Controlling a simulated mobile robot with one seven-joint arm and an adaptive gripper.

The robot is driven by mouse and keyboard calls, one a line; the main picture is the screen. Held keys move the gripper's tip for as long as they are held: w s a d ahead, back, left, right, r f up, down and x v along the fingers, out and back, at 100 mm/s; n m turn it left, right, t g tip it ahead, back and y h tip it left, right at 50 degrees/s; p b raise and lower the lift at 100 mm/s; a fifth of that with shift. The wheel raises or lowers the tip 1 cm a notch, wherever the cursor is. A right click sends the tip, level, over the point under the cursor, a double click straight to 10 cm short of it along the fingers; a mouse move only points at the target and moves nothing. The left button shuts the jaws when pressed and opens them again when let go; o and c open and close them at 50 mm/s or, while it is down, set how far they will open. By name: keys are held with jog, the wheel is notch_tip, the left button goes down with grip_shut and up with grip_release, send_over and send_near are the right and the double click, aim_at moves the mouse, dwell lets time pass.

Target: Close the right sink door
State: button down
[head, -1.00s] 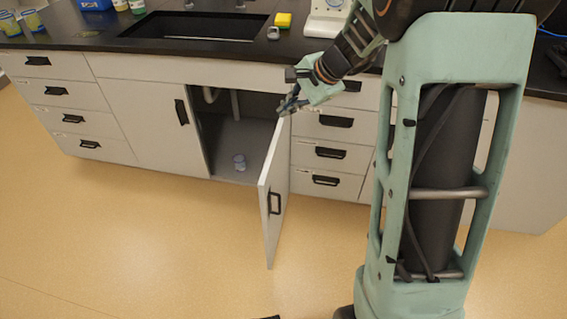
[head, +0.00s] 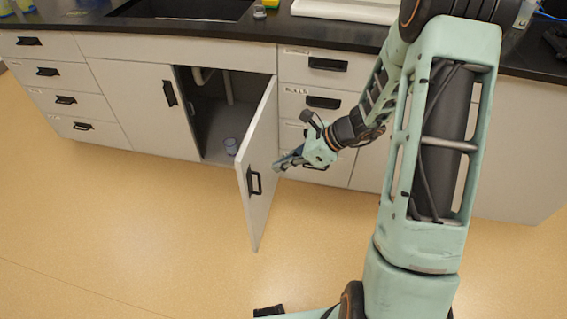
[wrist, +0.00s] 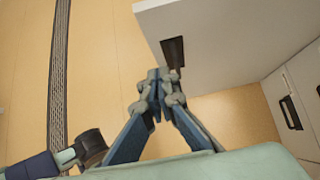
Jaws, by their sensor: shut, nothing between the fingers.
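My gripper (head: 277,167) is shut and empty, at the right side of the door, around mid-height. In the head view its tips overlap the door's edge, and I cannot tell if they touch. In the wrist view the door (wrist: 220,40) lies beyond my shut fingertips (wrist: 160,76), with a dark handle-like part (wrist: 174,52) just above them. The left sink door (head: 143,105) is closed.
The open sink cabinet (head: 212,135) holds a small bluish cup (head: 231,146) near its front and pipes at the back. Drawers (head: 305,100) stand right of the opening, behind my arm. The floor (head: 130,230) in front is clear.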

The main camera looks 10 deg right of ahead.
aim_at(245, 174)
jog(key=shift+w+a+f+b, duration=0.25)
jog(key=shift+w+a+f, duration=0.35)
jog(key=shift+a, duration=0.7)
jog(key=shift+w+a+f+b, duration=0.3)
jog(key=shift+a+f, duration=0.45)
jog(key=shift+a, duration=0.5)
jog(key=shift+w+a+f+b, duration=0.2)
jog(key=shift+w+a+f, duration=0.4)
jog(key=shift+a, duration=0.7)
jog(key=shift+s+f, duration=0.1)
